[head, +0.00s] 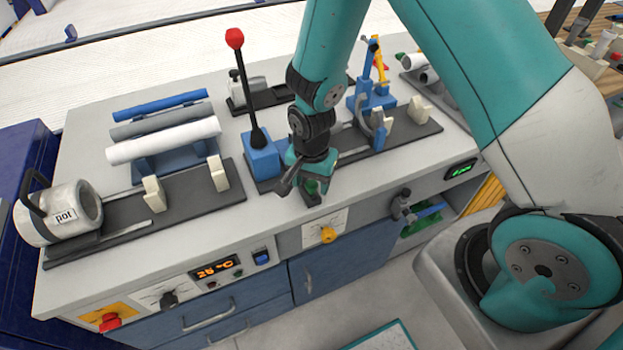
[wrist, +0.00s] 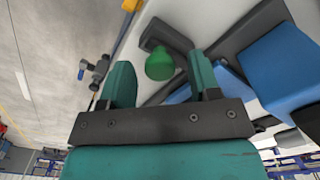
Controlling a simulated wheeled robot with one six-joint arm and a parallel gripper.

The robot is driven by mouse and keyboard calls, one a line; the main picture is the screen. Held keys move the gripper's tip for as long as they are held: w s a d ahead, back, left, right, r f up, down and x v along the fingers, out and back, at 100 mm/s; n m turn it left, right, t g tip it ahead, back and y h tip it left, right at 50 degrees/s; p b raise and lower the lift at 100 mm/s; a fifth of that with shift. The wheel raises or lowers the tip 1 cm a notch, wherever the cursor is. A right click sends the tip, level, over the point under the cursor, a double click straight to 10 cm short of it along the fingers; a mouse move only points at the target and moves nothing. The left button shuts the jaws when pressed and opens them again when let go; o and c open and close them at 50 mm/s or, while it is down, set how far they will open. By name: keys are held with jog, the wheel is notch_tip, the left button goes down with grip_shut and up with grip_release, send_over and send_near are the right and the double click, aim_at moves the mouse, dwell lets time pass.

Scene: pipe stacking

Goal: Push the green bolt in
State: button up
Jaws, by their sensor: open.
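The green bolt (wrist: 159,65) shows in the wrist view as a round green head at the end of a dark holder, just beyond and between my two fingers. In the head view, a bit of green (head: 313,186) shows beside my fingers, mostly hidden by them. My gripper (head: 302,186) is low over the front part of the worktop, in front of the blue lever box. In the wrist view my gripper (wrist: 162,85) has its fingers apart, with nothing held. I cannot tell whether a finger touches the bolt.
A blue box with a red-knobbed lever (head: 261,158) stands just left of my gripper. A labelled pot (head: 60,214) and a rack of pipes (head: 165,138) are farther left. A blue fixture (head: 372,100) stands to the right. A yellow knob (head: 327,235) is on the front panel below.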

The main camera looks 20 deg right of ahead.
jog(key=shift+f, duration=0.15)
grip_shut()
jog(key=shift+w, duration=1.55)
jog(key=shift+c, duration=0.5)
grip_release()
jog(key=shift+w, duration=0.1)
jog(key=shift+o, duration=0.5)
notch_tip(320, 180, up, 18)
jog(key=b, duration=0.1)
jog(key=shift+f+b, duration=0.2)
jog(key=shift+b, duration=0.1)
